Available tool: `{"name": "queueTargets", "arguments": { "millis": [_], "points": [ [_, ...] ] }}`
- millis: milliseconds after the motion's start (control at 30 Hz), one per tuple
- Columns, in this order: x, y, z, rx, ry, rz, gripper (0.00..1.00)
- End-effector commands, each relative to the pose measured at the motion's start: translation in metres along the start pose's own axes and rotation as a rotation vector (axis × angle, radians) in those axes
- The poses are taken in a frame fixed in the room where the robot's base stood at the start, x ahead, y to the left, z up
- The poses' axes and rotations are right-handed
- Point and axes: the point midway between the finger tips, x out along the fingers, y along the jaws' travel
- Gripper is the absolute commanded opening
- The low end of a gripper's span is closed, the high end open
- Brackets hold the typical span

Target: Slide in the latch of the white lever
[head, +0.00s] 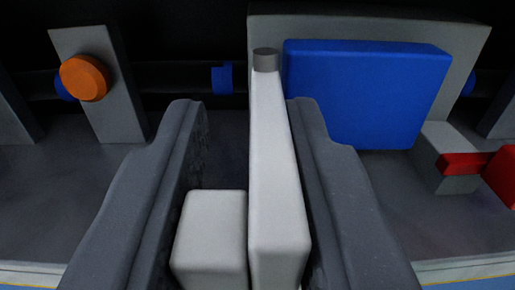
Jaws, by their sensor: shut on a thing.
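The white lever (274,150) is a tall white bar in the middle of the head view, standing upright, with a short grey cylinder (265,59) at its top. A lower white block (215,228) sits directly left of the bar's lower part; it looks like the latch, but I cannot tell for sure. My gripper (246,112) has one dark finger on each side of the pair. The right finger lies against the bar and the left finger is close by the block. The gripper is shut on the white lever. The lower ends of both white parts are cut off by the frame.
A blue box (362,92) on a grey panel (385,25) stands close behind the right finger. An orange knob (84,78) on a grey post (118,105) is at the left. A red handle (464,164) on a grey block (448,140) is at the right.

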Motion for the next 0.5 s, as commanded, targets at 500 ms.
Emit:
{"name": "queueTargets", "arguments": {
  "millis": [500],
  "points": [
    [-0.0031,-0.0108,-0.0036,-0.001,0.008,0.015,0.26]
  ]
}}
